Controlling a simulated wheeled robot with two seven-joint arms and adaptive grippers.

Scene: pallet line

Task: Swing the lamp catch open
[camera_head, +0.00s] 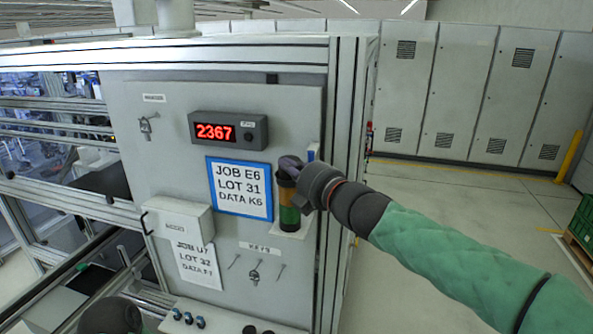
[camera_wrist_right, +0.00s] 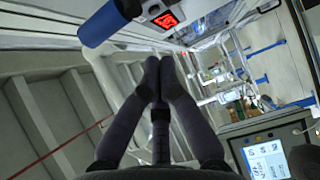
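The stack lamp (camera_head: 289,207), with amber and green bands, stands upright at the right edge of the grey panel. A small blue-and-white part (camera_head: 312,153) shows just above and behind my right gripper (camera_head: 288,165). A blue rounded bar (camera_wrist_right: 110,22) shows in the right wrist view, up and left of the fingertips; I cannot tell for sure that either is the catch. My right gripper is at the lamp's top and hides part of it. In the wrist view its two fingers (camera_wrist_right: 158,66) meet at the tips with nothing seen between them.
The panel (camera_head: 180,120) carries a red-digit display (camera_head: 228,131), a blue-framed card (camera_head: 240,187), a grey box (camera_head: 180,220) and hanging keys (camera_head: 254,276). An aluminium post (camera_head: 345,120) stands right of the lamp. Open floor (camera_head: 450,200) lies beyond, before grey cabinets (camera_head: 458,90).

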